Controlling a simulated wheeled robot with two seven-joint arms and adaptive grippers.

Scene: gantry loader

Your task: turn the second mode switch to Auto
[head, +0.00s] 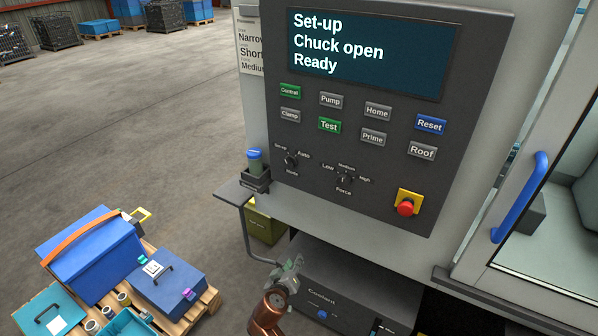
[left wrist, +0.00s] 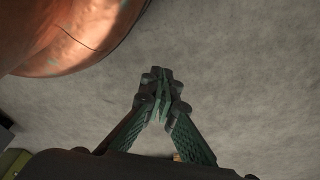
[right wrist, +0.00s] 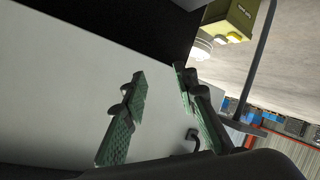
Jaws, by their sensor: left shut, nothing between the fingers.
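The mode switch (head: 291,160) is a small black knob at the lower left of the dark control panel (head: 390,190). It has a label at its upper left, "Auto" at its upper right and "Mode" below. Its pointer is too small to read surely; the screen (head: 366,52) reads "Set-up". My right gripper (head: 293,264) is below the panel, well apart from the switch. In the right wrist view its fingers (right wrist: 161,80) stand apart with nothing between them. My left gripper (left wrist: 159,76) shows only in its wrist view, shut and empty over grey floor.
A force knob (head: 345,180) and a red emergency button (head: 405,207) sit right of the switch. A small holder (head: 256,180) with a blue-capped item juts out at the panel's left. A coolant unit (head: 345,290) stands below. A loaded pallet (head: 205,300) lies at left.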

